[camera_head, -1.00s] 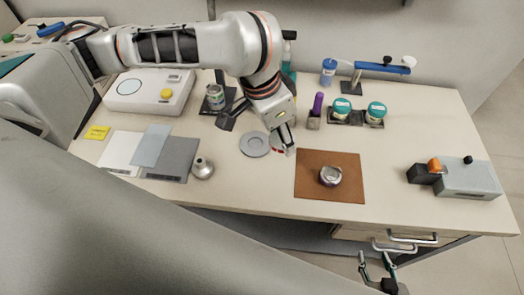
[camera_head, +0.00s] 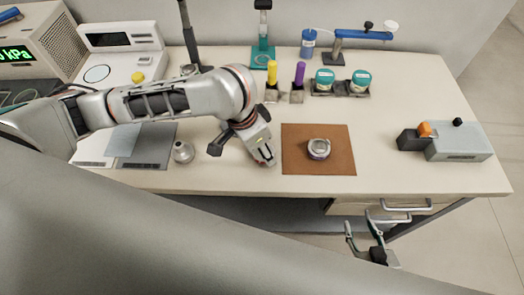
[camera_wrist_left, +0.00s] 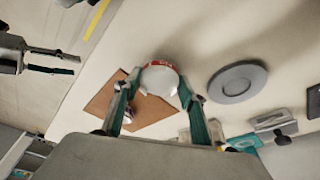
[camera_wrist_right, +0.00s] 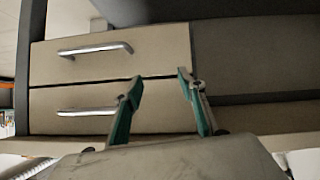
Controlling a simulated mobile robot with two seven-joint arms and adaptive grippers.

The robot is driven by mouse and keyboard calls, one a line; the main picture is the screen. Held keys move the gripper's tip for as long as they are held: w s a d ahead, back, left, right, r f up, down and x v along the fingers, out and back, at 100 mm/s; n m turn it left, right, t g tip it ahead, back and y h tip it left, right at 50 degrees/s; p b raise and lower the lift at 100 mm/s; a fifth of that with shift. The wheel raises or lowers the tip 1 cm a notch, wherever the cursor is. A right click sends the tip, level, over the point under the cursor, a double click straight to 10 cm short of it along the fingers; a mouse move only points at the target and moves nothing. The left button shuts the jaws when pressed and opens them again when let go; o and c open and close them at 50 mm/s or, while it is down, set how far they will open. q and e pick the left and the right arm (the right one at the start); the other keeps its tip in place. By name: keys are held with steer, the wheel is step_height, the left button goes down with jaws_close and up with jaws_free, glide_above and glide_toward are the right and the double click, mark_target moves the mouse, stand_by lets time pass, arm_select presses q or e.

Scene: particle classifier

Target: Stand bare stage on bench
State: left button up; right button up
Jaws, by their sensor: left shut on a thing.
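My left gripper (camera_head: 266,160) is low over the bench, left of the brown mat (camera_head: 290,166) and close to the front edge. It is shut on a round pale piece with a red band (camera_wrist_left: 160,76), seen between its fingers in the left wrist view; I take this to be the stage. I cannot tell whether it touches the bench (camera_head: 225,182). My right gripper (camera_head: 360,229) is open and empty in front of the drawers; its spread fingers show in the right wrist view (camera_wrist_right: 160,82).
A silver round part (camera_head: 319,148) sits on the mat. A metal funnel-like piece (camera_head: 183,152) stands left of my left gripper. A grey disc (camera_wrist_left: 238,82) lies on the bench. A grey box with an orange knob (camera_head: 460,145) is at right. Bench between mat and box is clear.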

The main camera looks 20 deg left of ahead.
arm_select(q)
steer(key=shift+f, duration=0.45)
steer(key=shift+r, duration=0.15)
arm_select(e)
steer(key=shift+s+f, duration=0.1)
steer(key=shift+f, duration=0.2)
arm_select(q)
steer(key=o, duration=1.2)
arm_select(e)
steer(key=shift+r, duration=0.4)
